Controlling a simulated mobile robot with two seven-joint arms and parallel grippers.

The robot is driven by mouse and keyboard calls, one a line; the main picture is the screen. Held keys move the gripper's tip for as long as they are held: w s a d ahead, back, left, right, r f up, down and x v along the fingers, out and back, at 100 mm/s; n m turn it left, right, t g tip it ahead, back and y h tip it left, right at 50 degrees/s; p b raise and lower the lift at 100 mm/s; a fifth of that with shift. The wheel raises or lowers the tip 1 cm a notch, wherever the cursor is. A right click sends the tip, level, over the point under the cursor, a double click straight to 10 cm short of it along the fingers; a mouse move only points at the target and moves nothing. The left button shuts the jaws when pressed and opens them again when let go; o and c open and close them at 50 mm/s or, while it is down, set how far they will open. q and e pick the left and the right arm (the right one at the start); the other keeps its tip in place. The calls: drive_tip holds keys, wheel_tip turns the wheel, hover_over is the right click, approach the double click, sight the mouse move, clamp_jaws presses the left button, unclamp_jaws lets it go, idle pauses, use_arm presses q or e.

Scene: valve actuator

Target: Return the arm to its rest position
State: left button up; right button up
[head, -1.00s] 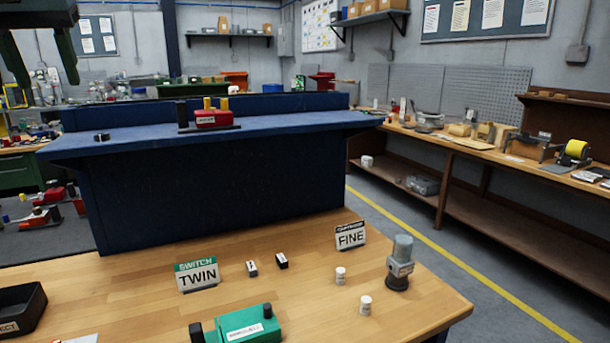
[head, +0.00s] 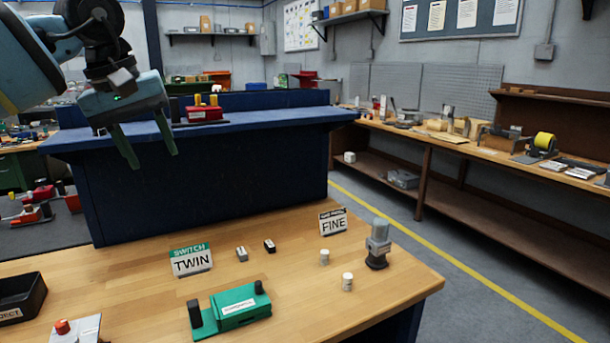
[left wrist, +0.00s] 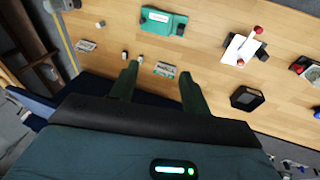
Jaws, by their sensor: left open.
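My left gripper (head: 146,152) is raised at the upper left of the head view, with its two green fingers apart and nothing between them. It hangs in the air in front of the blue raised bench and clear of the wooden table. In the left wrist view its fingers (left wrist: 158,88) also stand apart and empty, with the tabletop beyond them. My right gripper does not show in either view.
The wooden table (head: 120,275) holds a green fixture (head: 240,308), TWIN (head: 191,262) and FINE (head: 333,222) signs, small parts, a grey-topped device (head: 378,243) and a black tray (head: 20,298). The blue bench (head: 240,170) stands behind. Floor is open at right.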

use_arm(q)
drive_tip(key=s+d+f+n+g+h, duration=0.2)
drive_tip(key=s+d+f+n+h, duration=0.2)
drive_tip(key=d+f+n+h, duration=0.75)
drive_tip(key=s+d+f+n+g+h, duration=0.1)
drive_tip(key=s+d+f+n+h, duration=0.45)
drive_tip(key=d+f, duration=1)
drive_tip(key=s+a+f+n+t+y, duration=0.1)
drive_tip(key=a+f+n+t+y, duration=0.35)
drive_tip(key=n, duration=0.75)
drive_tip(key=a+f+n+t+y, duration=0.2)
drive_tip(key=f+n+t, duration=0.5)
drive_tip(key=n, duration=0.4)
drive_tip(key=s+a+f+n+t+y, duration=0.1)
drive_tip(key=a+f+n+t+y, duration=0.3)
drive_tip(key=f+n, duration=0.55)
drive_tip(key=s+a+f+n+g+y, duration=0.3)
drive_tip(key=s+a+f+n, duration=0.2)
drive_tip(key=s, duration=0.5)
drive_tip(key=s+a+f+n+g+y, duration=0.3)
drive_tip(key=s+a+f+n, duration=0.3)
drive_tip(key=s+f+n, duration=0.4)
drive_tip(key=shift+f, duration=0.35)
drive_tip(key=shift+a, duration=0.1)
